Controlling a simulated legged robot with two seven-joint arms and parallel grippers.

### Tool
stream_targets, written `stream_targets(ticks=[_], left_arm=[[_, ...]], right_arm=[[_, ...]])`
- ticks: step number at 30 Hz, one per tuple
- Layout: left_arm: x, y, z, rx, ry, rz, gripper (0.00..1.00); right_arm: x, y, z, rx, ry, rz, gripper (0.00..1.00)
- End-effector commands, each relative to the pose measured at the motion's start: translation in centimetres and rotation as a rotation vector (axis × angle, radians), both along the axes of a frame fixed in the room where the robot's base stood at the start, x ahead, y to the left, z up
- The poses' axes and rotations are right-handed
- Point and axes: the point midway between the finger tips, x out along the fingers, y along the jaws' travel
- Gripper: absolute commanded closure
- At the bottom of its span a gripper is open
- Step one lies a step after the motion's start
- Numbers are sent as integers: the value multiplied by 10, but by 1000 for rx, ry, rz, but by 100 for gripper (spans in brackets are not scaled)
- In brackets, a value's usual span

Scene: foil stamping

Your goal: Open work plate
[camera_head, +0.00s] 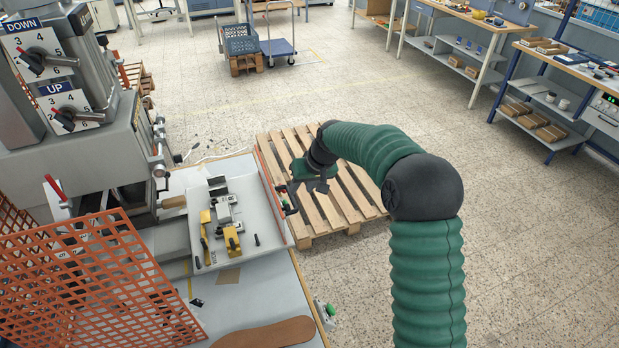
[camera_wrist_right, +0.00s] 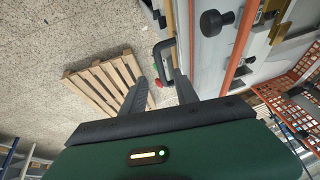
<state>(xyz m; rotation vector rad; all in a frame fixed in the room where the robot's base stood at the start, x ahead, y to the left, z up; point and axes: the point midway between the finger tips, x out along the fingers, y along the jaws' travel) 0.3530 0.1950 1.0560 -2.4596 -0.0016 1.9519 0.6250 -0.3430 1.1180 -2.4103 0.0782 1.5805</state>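The work plate (camera_head: 262,213) is a light grey tray beside the press, with small yellow and metal fixtures on it. A black handle (camera_wrist_right: 167,60) stands out from its side in the right wrist view. My right gripper (camera_head: 291,196) is at the plate's right edge, close to this handle. In the right wrist view, the two fingers (camera_wrist_right: 160,80) are spread apart, with the handle's end just ahead of and near the gap. I cannot tell whether a finger touches it. My left gripper is not in view.
The grey press with dials (camera_head: 50,80) stands at left, with an orange mesh guard (camera_head: 90,285) in front. A wooden pallet (camera_head: 350,200) lies on the floor right of the plate. Workbenches (camera_head: 460,55) stand at the back right. The floor at right is clear.

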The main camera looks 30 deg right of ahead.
Motion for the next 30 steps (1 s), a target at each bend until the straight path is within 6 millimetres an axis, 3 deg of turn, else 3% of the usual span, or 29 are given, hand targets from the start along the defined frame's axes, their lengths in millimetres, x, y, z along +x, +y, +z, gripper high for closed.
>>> stream_targets(ticks=[6,12,30], left_arm=[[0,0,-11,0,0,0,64],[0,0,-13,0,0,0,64],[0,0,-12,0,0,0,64]], right_arm=[[-24,-6,54,-1,-3,-1,64],[-35,-8,78,0,1,1,64],[-37,-9,81,0,1,1,64]])
